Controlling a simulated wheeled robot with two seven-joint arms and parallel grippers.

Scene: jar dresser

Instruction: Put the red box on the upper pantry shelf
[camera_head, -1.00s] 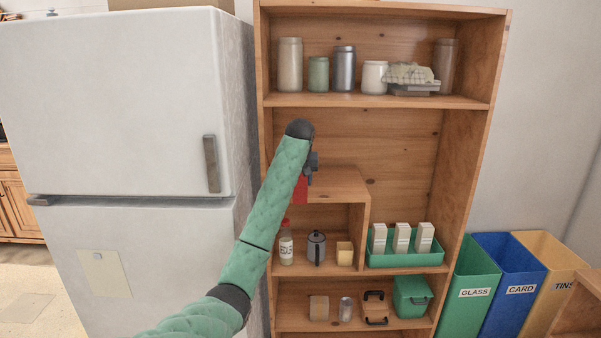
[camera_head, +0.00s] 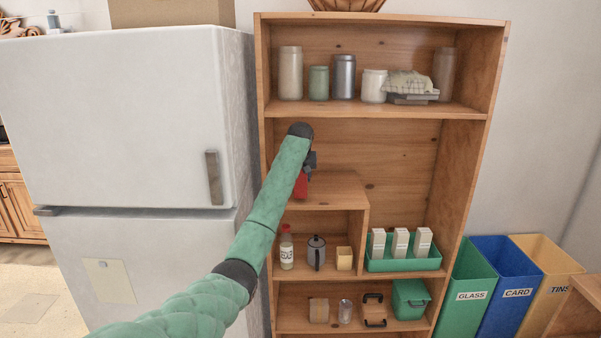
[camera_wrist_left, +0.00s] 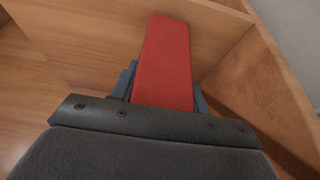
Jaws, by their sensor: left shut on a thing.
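The red box (camera_head: 301,186) shows in the head view just below my left gripper (camera_head: 309,165), partly hidden by my left arm. In the left wrist view the red box (camera_wrist_left: 166,62) sticks out from between the blue-grey fingers of my left gripper (camera_wrist_left: 160,88), which is shut on it. The pantry (camera_head: 267,200) is a tall wooden shelf unit. The box is in front of or over the small raised shelf (camera_head: 340,188) in its middle; I cannot tell whether it touches that surface. The top shelf (camera_head: 400,108) is above my gripper. My right gripper is not in view.
Below are a green tray (camera_head: 405,264) with white cartons, a bottle (camera_head: 286,248) and a pot (camera_head: 316,252). A fridge (camera_head: 120,120) stands left, bins (camera_head: 500,290) right. The raised shelf's right part is clear.

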